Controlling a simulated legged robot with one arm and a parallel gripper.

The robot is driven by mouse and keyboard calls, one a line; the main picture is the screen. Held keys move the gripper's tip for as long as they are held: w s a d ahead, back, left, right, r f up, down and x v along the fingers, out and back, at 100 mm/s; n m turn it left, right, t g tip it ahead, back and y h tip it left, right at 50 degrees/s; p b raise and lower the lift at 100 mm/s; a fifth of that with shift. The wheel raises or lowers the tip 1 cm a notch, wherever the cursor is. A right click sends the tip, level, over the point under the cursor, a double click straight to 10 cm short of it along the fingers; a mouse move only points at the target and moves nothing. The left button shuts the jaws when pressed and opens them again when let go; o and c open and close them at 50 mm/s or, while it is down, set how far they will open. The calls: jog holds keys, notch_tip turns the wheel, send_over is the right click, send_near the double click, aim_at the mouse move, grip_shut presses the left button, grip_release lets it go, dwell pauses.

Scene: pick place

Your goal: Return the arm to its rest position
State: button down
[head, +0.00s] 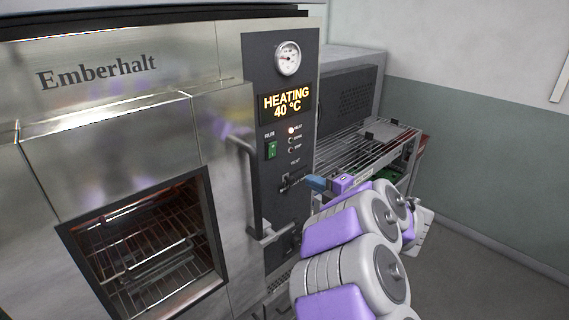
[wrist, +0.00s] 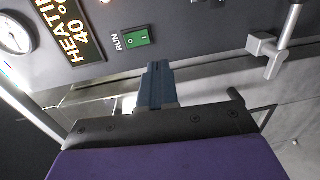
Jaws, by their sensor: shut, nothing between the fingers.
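My gripper (head: 310,182) is in front of the oven's dark control panel (head: 262,215), beside the vent slider (head: 290,184). Its blue fingers are shut together with nothing between them. I cannot tell whether the fingertips touch the panel. In the wrist view my gripper (wrist: 157,66) points toward the panel just below the green run switch (wrist: 137,38). My grey and purple arm reaches up from the bottom right of the head view, bent, and hides part of what lies behind it.
The steel oven (head: 120,120) fills the left, with a windowed door and a vertical handle (head: 250,190) close to my gripper. Its display (head: 285,103) reads HEATING 40 °C. A wire rack cart (head: 350,148) stands behind my arm. Open floor (head: 480,275) lies at the right.

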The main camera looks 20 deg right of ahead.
jog(key=w+d+r+m+h, duration=0.2)
jog(key=d+r+m+h, duration=0.3)
jog(key=m+h, duration=0.2)
jog(key=s+a+m+g+h, duration=0.2)
jog(key=s+m+g+h, duration=0.35)
jog(key=s+m, duration=0.35)
jog(key=s+a+f+m+g+y, duration=0.2)
jog(key=s+a+f+g, duration=0.2)
jog(key=s+a, duration=0.4)
jog(key=s+a+f+m+g+y, duration=0.2)
jog(key=s+a+f+g, duration=0.2)
jog(key=s, duration=1)
jog(key=s+a+f+m+g+y, duration=0.2)
jog(key=s+a+f+g, duration=0.2)
jog(key=s+a, duration=0.7)
notch_tip(320, 180, down, 2)
jog(key=shift+s+a+f+y, duration=0.2)
jog(key=shift+a+f+y, duration=0.05)
jog(key=shift+a+y, duration=0.1)
